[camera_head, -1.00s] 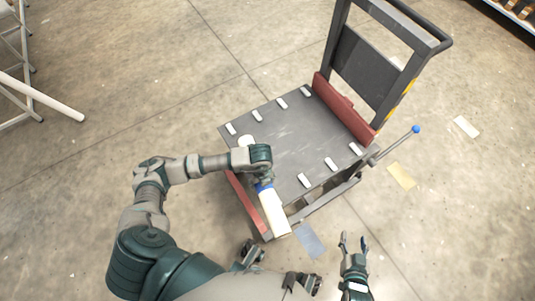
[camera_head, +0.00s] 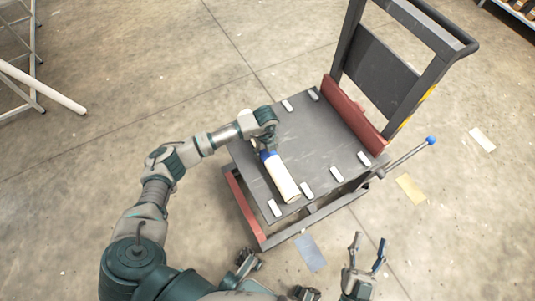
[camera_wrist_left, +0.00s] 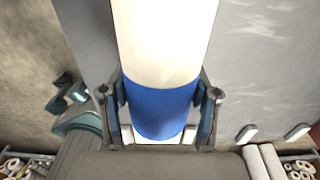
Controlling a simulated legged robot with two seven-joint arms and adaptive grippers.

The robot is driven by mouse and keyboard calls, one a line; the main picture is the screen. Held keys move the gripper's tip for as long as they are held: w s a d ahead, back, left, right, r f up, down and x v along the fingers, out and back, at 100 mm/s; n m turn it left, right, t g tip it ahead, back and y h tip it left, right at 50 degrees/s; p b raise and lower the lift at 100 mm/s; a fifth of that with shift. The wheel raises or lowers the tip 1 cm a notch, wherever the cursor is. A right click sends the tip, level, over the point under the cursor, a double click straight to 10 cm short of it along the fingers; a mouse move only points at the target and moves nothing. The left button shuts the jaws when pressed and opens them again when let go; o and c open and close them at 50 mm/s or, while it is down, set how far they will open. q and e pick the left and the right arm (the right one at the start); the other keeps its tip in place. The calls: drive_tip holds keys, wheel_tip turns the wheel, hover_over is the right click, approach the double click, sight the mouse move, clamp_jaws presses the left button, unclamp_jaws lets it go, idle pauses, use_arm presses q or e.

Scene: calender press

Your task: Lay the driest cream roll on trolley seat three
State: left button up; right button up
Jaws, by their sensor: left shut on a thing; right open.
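My left gripper (camera_head: 265,148) is shut around the blue band of a cream roll (camera_head: 284,182). In the left wrist view the fingers (camera_wrist_left: 158,108) sit on both sides of the blue band (camera_wrist_left: 155,125), and the cream part (camera_wrist_left: 165,40) extends away. The roll is over the left part of the dark trolley deck (camera_head: 320,135), its free end near the front edge. I cannot tell whether it touches the deck. White seat blocks (camera_head: 336,173) line the deck's front and back edges; no seat number is legible. My right gripper (camera_head: 367,255) is open and empty, in front of the trolley.
A red bar (camera_head: 352,115) and the trolley's upright handle frame (camera_head: 385,70) stand at the deck's right. A blue-knobbed lever (camera_head: 431,140) sticks out right. A white rack with a pale tube (camera_head: 45,88) stands far left. Flat patches lie on open floor.

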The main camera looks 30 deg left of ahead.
sight(266, 155)
use_arm(q)
wheel_tip(266, 155, down, 3)
drive_tip(key=shift+f+b, duration=0.15)
drive_tip(key=shift+b, duration=0.45)
use_arm(e)
drive_tip(key=s+r+t, duration=0.2)
drive_tip(key=shift+d+r+m+t, duration=0.15)
drive_tip(key=shift+r+m+t, duration=0.1)
drive_tip(key=shift+m+t, duration=0.05)
use_arm(q)
drive_tip(key=o, duration=1.5)
use_arm(e)
drive_tip(key=shift+w, duration=0.15)
use_arm(q)
drive_tip(key=shift+o, duration=0.2)
